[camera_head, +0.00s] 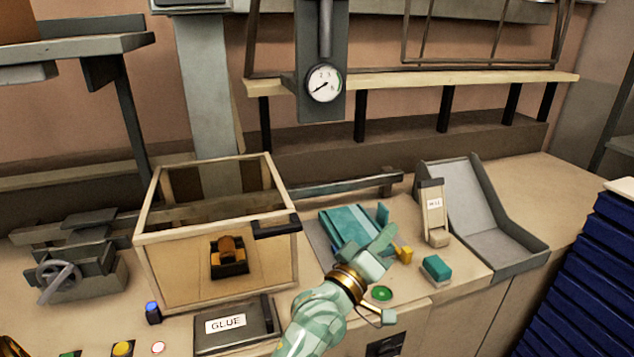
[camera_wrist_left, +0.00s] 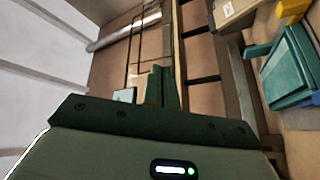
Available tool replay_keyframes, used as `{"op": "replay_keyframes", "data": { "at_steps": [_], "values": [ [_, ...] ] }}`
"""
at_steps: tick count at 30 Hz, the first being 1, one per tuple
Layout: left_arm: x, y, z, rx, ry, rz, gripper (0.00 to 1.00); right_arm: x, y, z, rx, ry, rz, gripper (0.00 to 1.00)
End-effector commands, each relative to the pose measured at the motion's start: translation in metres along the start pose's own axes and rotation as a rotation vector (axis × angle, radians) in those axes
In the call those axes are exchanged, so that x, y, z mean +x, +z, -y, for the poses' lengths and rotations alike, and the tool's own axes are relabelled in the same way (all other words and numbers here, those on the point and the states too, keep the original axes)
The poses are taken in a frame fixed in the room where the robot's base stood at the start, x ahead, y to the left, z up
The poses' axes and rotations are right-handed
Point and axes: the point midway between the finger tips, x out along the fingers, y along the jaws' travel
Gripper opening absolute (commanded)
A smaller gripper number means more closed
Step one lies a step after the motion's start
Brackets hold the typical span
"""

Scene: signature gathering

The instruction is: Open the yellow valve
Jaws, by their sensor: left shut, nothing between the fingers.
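A small yellow piece (camera_head: 404,254) stands at the right side of a teal device (camera_head: 350,229) on the bench. I cannot tell for sure that it is the yellow valve. Yellow also shows at the top right of the left wrist view (camera_wrist_left: 291,9), beside a teal part (camera_wrist_left: 286,68). My left gripper (camera_head: 385,238) is shut and empty, in front of the teal device and just left of the yellow piece in the head view. Its closed fingers (camera_wrist_left: 160,88) also show in the wrist view. My right gripper is not in view.
A glue box (camera_head: 232,325), a grey handwheel (camera_head: 58,280) and a yellow button (camera_head: 122,348) are nearby. A teal block (camera_head: 436,268) and grey tray (camera_head: 520,262) are right. A gauge (camera_head: 324,83) hangs above.

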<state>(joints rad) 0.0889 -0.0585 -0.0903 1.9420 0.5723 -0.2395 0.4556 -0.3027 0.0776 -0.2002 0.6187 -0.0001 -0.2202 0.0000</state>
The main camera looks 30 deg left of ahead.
Motion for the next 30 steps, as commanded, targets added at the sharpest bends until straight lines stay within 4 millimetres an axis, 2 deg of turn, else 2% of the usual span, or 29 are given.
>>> {"op": "replay_keyframes", "data": {
  "at_steps": [1,3,5,6,9,12,15,18,30],
  "values": [
    [0.018,-0.033,-0.033,-0.140,0.091,-0.101,0.00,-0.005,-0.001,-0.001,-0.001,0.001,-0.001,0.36],
    [0.033,-0.078,-0.071,-0.361,0.225,-0.235,0.00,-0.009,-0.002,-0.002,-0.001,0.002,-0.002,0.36],
    [0.040,-0.117,-0.100,-0.554,0.345,-0.338,0.00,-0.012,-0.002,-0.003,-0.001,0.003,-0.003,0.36],
    [0.043,-0.142,-0.117,-0.683,0.427,-0.401,0.00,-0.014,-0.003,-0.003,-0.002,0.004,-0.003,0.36],
    [0.042,-0.198,-0.149,-0.994,0.623,-0.527,0.00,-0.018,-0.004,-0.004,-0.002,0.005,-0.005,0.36],
    [0.039,-0.236,-0.166,-1.251,0.780,-0.608,0.00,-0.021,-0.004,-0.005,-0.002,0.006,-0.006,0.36],
    [0.036,-0.256,-0.173,-1.406,0.871,-0.650,0.00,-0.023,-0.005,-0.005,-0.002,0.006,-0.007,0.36],
    [0.035,-0.263,-0.174,-1.474,0.910,-0.666,0.00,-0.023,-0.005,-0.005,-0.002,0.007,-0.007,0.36],
    [0.036,-0.267,-0.174,-1.479,0.913,-0.669,0.00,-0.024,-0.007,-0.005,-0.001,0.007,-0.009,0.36]
  ]
}}
